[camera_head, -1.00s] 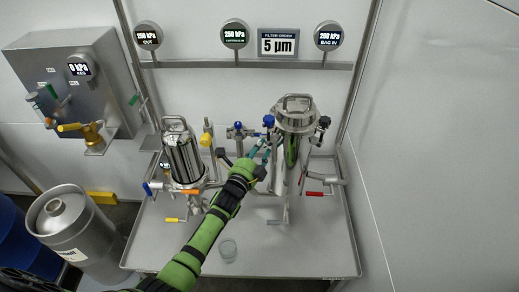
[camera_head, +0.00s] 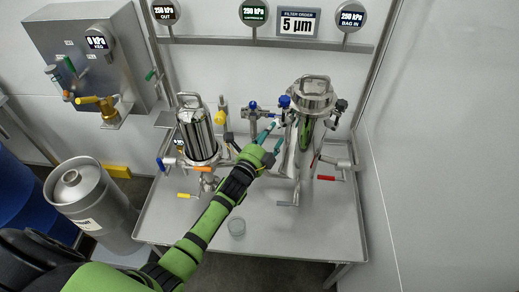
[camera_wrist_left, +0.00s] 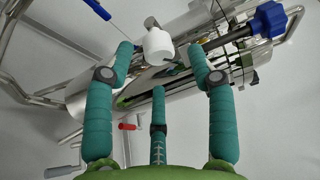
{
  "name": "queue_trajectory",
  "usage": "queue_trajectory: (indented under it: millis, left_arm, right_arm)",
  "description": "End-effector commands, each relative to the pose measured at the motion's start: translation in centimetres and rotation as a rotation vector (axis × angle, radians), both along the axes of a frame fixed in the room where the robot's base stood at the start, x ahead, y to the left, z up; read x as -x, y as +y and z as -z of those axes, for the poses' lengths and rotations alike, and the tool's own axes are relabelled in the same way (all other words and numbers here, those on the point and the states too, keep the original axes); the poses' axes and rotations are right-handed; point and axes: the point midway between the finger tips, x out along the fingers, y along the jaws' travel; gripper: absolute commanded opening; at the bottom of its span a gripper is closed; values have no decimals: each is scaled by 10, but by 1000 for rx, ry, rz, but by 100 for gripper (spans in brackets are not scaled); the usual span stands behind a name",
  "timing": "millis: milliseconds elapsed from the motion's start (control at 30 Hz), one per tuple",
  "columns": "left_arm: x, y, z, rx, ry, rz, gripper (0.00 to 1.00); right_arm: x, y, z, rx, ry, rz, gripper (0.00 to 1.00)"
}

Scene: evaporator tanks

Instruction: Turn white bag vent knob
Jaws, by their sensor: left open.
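The white bag vent knob (camera_wrist_left: 158,45) shows in the left wrist view, beside the steel filter housing (camera_wrist_left: 190,40). My left gripper (camera_wrist_left: 160,62) is open, with its teal fingers spread around the knob's near side. The knob lies between the two upper fingertips, and no finger clearly touches it. In the head view my left gripper (camera_head: 272,138) reaches to the left side of the tall bag filter housing (camera_head: 312,110). The knob is too small to make out clearly there. My right gripper is not in view.
A blue knob (camera_wrist_left: 268,20) sits right of the fingers in the left wrist view. A smaller steel housing (camera_head: 197,138) stands left on the steel table (camera_head: 290,235). A red-handled valve (camera_head: 326,178) is at right.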

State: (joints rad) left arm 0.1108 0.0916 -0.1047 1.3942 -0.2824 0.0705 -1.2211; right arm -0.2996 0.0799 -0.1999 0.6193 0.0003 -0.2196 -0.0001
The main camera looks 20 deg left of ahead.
Motion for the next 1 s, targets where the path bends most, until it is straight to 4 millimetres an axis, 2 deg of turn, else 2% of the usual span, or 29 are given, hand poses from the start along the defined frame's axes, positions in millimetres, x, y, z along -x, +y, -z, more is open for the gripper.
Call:
queue_trajectory:
  millis: [33,200,400,600,1000]
  left_arm:
    - [13,2,2,-1,3,0,56]
    - [48,6,0,0,0,0,56]
    - [78,9,-2,0,-2,0,56]
    - [88,10,-3,-1,-4,0,56]
    - [88,10,-3,-1,-4,0,56]
  right_arm:
    - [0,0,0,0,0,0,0]
    - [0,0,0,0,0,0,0]
    - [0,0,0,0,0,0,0]
    - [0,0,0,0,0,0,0]
    - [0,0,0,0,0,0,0]
